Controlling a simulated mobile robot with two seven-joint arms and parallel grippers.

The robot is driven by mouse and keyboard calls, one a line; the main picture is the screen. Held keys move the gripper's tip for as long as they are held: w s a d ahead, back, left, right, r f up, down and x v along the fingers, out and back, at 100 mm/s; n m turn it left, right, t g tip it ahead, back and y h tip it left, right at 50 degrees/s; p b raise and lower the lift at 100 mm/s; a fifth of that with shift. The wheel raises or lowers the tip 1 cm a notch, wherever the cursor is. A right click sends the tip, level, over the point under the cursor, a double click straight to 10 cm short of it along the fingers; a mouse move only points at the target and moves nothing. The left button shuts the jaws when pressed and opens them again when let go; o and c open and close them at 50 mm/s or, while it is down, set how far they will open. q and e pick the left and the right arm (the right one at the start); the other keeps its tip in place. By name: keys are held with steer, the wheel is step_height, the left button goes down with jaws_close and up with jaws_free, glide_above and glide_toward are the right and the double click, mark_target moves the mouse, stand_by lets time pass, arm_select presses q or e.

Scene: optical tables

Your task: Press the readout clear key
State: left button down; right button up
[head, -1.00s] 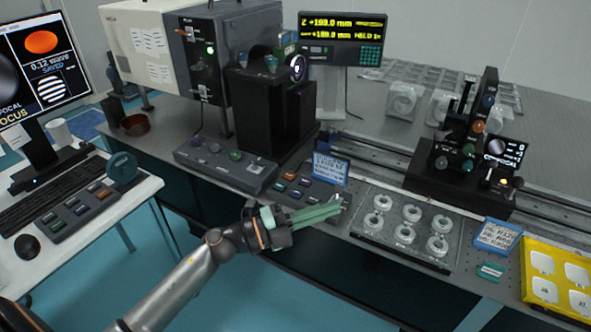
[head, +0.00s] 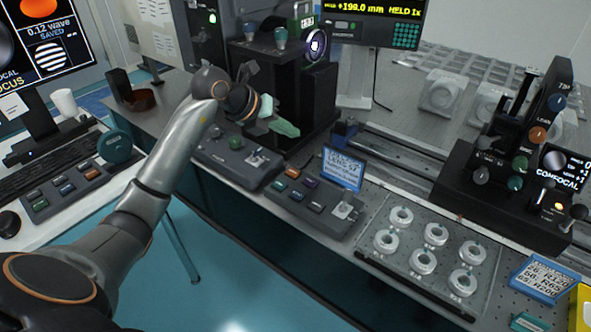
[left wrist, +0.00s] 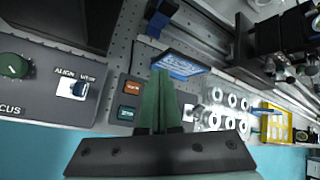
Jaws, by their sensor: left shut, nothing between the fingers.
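My left gripper (head: 292,130) has green fingers closed together with nothing between them. In the head view it hangs in front of the black instrument tower, above and behind the key boxes. A grey key box (head: 310,203) with several coloured keys and a small lever sits at the bench's front edge. In the left wrist view the shut fingers (left wrist: 160,78) cover part of this box; an orange key (left wrist: 131,87) and a green key (left wrist: 126,114) show left of them. The readout (head: 378,22) with yellow digits stands behind; its keypad (head: 405,36) is green. I cannot read which key is clear. My right gripper is out of view.
A blue label card (head: 343,168) stands behind the key box. Another control box (head: 237,158) with knobs is to its left. A tray of ring-shaped parts (head: 388,282) lies to the right. The black tower (head: 318,95) rises close behind my gripper.

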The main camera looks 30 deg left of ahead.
mark_target(293, 173)
arm_select(q)
steer(key=shift+f, duration=0.1)
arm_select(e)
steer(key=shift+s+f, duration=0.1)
arm_select(q)
step_height(293, 173, down, 8)
steer(key=b, duration=0.6)
steer(key=shift+b, duration=0.4)
steer(key=shift+f, duration=0.3)
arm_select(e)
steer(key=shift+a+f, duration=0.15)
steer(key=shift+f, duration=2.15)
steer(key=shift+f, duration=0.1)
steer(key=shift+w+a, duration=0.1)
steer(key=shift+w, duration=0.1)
